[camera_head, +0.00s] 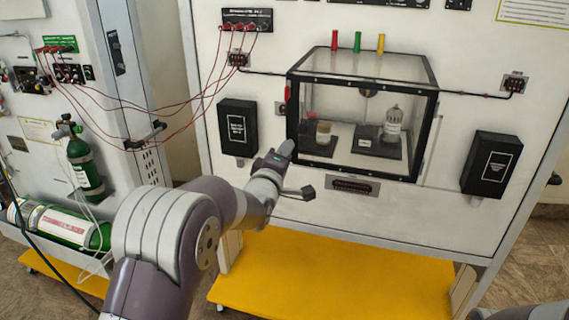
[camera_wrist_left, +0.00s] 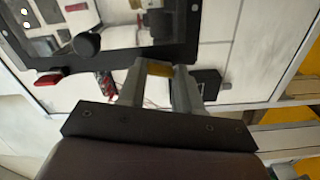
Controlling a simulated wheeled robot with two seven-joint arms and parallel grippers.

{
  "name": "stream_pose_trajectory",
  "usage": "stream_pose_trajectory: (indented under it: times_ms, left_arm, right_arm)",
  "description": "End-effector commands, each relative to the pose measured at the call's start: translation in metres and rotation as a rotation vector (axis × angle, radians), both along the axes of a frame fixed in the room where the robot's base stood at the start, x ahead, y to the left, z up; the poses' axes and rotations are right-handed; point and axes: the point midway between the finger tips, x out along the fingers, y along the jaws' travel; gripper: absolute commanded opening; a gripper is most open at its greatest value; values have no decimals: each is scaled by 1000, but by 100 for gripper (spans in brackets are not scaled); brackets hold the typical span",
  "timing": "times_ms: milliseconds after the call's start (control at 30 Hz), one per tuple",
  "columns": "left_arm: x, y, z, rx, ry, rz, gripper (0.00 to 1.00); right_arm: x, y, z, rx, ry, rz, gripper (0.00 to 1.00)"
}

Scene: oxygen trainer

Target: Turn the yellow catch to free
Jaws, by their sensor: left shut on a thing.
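The yellow catch (camera_wrist_left: 159,68) shows in the left wrist view as a small yellow piece at the edge of the black frame, between my fingertips. My left gripper (camera_wrist_left: 158,82) is shut on it, one grey finger on each side. In the head view my left gripper (camera_head: 285,150) is at the lower left corner of the clear case (camera_head: 362,105) with the black frame. The catch is hidden there behind my gripper and arm. How far the catch is turned cannot be told. My right gripper is not in view.
A red handle (camera_head: 287,92) is on the case's left side. Black boxes (camera_head: 238,128) and (camera_head: 490,163) flank the case on the white panel. Red cables (camera_head: 190,100) hang at the left, near green cylinders (camera_head: 85,165). A yellow platform (camera_head: 330,280) is below.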

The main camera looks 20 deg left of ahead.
Motion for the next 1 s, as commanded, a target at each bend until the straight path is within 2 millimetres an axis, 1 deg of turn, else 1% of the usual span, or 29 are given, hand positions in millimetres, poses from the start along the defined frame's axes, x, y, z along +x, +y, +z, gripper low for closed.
stream_pose_trajectory:
  times_ms: [33,100,400,600,1000]
  left_arm:
    - [0,0,-3,-32,2,0,4]
    - [0,1,-3,-80,4,0,4]
    - [0,1,-1,-229,10,0,4]
    - [0,1,-1,-273,11,0,4]
    - [0,1,-1,-284,12,0,4]
  right_arm:
    - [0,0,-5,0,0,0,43]
    - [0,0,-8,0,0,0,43]
    - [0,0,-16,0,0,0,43]
    - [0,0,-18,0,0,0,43]
    - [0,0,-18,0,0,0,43]
